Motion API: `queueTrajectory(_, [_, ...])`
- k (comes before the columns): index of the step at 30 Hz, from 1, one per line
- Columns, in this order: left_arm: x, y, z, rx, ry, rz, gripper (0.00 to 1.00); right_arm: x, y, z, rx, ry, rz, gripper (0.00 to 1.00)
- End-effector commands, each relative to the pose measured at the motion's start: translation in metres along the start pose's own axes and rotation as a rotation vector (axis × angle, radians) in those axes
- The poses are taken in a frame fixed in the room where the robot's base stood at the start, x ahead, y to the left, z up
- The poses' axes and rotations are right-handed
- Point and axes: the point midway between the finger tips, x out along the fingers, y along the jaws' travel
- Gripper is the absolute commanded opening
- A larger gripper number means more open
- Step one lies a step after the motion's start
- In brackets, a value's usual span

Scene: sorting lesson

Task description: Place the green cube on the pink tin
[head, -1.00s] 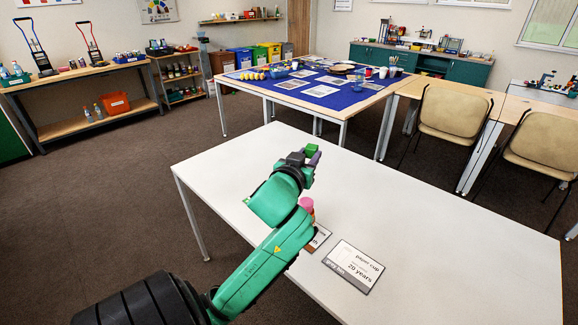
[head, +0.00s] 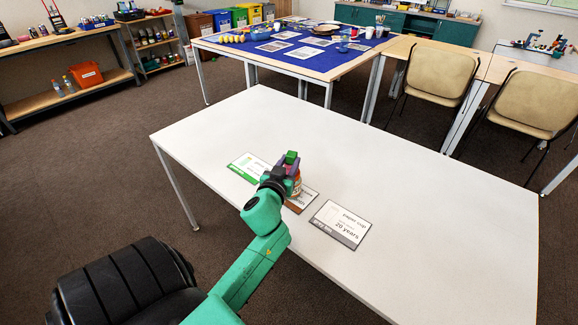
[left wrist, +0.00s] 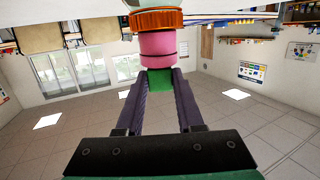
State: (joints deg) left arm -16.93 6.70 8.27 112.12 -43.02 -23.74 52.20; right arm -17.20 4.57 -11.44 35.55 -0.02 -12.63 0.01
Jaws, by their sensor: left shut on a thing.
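My left gripper (head: 287,166) is shut on the green cube (head: 291,156) above the near part of the white table. In the left wrist view, which is upside down, the green cube (left wrist: 159,82) sits between the two dark fingertips of my left gripper (left wrist: 160,84). The pink tin (left wrist: 157,43) is directly under the cube there, on top of an orange-lidded jar (left wrist: 157,19). The cube is at or very close to the tin's top; I cannot tell whether they touch. In the head view the gripper hides most of the tin. My right gripper is not in view.
A blue-covered table (head: 290,50) stands behind.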

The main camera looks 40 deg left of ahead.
Motion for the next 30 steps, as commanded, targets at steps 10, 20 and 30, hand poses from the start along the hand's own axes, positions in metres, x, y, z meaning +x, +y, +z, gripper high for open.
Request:
queueTrajectory(10, [0.0, 0.0, 0.001, 0.0, 0.001, 0.0, 0.63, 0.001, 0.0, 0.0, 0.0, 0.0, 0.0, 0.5])
queueTrajectory(20, [0.0, 0.0, -0.001, 0.0, 0.002, 0.0, 0.66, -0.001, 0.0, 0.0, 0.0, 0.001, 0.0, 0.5])
queueTrajectory(30, [-0.056, 0.0, 0.004, -0.005, -0.003, -0.001, 0.66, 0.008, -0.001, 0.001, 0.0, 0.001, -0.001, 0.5])
